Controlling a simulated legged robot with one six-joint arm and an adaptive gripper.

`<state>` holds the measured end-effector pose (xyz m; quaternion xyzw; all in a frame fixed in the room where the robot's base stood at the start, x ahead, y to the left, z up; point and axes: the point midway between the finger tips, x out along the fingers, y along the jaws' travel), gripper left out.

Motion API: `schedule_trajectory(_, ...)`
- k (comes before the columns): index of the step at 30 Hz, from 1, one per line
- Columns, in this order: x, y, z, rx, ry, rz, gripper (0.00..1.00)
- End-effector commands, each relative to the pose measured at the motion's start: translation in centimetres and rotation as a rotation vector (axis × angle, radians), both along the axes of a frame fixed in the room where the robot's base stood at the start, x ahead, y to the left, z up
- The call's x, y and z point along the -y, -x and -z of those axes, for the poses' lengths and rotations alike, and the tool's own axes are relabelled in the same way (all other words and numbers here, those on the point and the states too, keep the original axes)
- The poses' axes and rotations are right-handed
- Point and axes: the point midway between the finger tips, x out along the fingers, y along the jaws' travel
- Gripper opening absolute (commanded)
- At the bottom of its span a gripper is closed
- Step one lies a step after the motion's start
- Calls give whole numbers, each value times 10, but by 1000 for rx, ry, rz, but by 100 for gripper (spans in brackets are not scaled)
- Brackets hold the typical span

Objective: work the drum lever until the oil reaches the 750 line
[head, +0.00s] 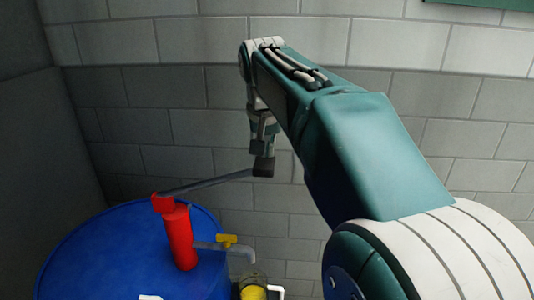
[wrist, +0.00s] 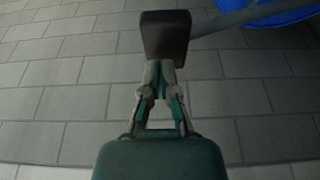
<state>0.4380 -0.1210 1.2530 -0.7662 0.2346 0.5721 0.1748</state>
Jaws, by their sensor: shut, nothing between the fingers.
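The blue drum (head: 95,250) stands at the lower left with a red pump (head: 180,238) on top. The grey drum lever (head: 210,183) slopes up to the right from the pump head to a dark grip (head: 263,167). My gripper (head: 263,150) points down and is shut, with its tips at the upper side of the grip. In the wrist view the closed fingers (wrist: 160,72) meet the near edge of the dark grip (wrist: 166,35); I cannot tell whether they touch. A clear jug with yellow oil (head: 253,292) is below the spout, cut off by the frame; its 750 line is not visible.
A grey spout (head: 242,250) with a yellow tap (head: 227,240) extends right from the pump. A grey block wall (head: 440,150) stands behind, and a dark wall closes the left side. The space right of the grip is clear up to my arm.

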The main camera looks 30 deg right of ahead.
Motion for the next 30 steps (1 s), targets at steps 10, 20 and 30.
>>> schedule_trajectory(10,0,0,13,0,0,0,0)
schedule_trajectory(20,6,4,26,19,-39,1,0)
schedule_trajectory(30,23,16,90,137,-219,4,0)
